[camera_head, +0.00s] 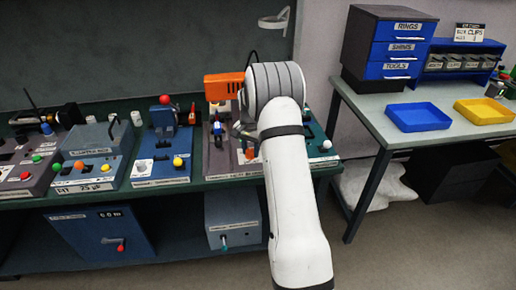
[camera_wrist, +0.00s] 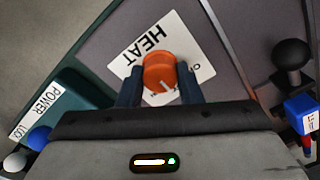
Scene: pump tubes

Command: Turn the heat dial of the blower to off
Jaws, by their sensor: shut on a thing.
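The orange heat dial (camera_wrist: 160,70) sits on a white plate lettered HEAT (camera_wrist: 148,37) on a grey panel in the wrist view. A pale pointer line shows on the dial's lower part, pointing toward the gripper side. The plate's smaller setting marks are partly covered and hard to read. My gripper (camera_wrist: 159,79) has its two dark fingers on either side of the dial, shut on it. In the head view the dial (camera_head: 250,153) shows small on the bench panel, beside my arm, which hides part of that panel.
In the wrist view, a black knob (camera_wrist: 291,56) and a blue block (camera_wrist: 301,111) stand to the right, and a POWER label (camera_wrist: 41,106) lies left. Other control boxes line the green bench (camera_head: 205,181). Blue (camera_head: 417,117) and yellow (camera_head: 484,111) trays lie on the right table.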

